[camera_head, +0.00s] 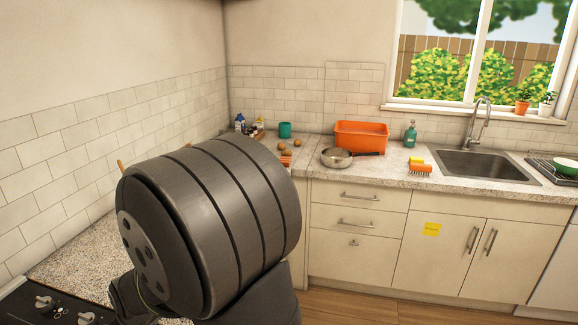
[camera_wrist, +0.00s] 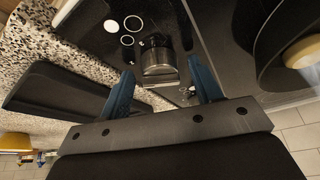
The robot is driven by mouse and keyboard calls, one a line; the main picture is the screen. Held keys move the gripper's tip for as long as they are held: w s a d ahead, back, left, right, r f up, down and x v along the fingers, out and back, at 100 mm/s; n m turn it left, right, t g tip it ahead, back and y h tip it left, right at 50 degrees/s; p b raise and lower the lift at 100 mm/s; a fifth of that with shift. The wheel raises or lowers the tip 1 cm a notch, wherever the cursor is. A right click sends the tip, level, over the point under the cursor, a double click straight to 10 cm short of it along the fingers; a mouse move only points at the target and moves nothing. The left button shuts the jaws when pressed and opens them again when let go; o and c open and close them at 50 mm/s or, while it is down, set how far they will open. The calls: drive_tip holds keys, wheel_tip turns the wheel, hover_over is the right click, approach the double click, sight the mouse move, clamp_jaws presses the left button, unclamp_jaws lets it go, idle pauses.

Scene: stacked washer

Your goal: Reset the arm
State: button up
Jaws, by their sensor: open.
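My arm (camera_head: 210,225) fills the lower left of the head view as a large dark grey link over the counter. My gripper is hidden in the head view. In the wrist view, my gripper (camera_wrist: 160,66) shows two blue fingers spread apart. A dark, shiny cylindrical thing (camera_wrist: 158,58) shows between and beyond the fingers. I cannot tell how far off it is, and no finger is clearly closed on it.
A black hob (camera_head: 25,305) with knobs is at the lower left. The speckled counter (camera_head: 75,262) runs along the wall. An orange bin (camera_head: 361,137), a pan (camera_head: 337,158) and a sink (camera_head: 478,165) are at the back. A dark round pan-like thing (camera_wrist: 270,50) is in the wrist view's upper right.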

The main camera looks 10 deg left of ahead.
drive_tip(key=shift+n, duration=0.6)
drive_tip(key=o, duration=0.9)
drive_tip(key=shift+s+a+r+g, duration=0.1)
drive_tip(key=shift+a+r+g, duration=0.1)
drive_tip(key=shift+g, duration=0.1)
drive_tip(key=s+a+r+n, duration=0.2)
drive_tip(key=r+n, duration=0.1)
drive_tip(key=s+a+r+n, duration=0.1)
drive_tip(key=s+a+r, duration=0.1)
drive_tip(key=shift+r+n+g, duration=0.2)
drive_tip(key=shift+n+g, duration=0.1)
drive_tip(key=shift+g, duration=0.1)
drive_tip(key=s+r+n+h, duration=0.2)
drive_tip(key=s+r+n, duration=0.65)
drive_tip(key=r, duration=0.45)
drive_tip(key=s+r+n+h, duration=0.2)
drive_tip(key=s+r+n, duration=0.6)
drive_tip(key=r, duration=0.5)
drive_tip(key=shift+m, duration=0.35)
drive_tip(key=f, duration=0.9)
drive_tip(key=shift+s+d+f, duration=0.3)
drive_tip(key=shift+d+f, duration=0.05)
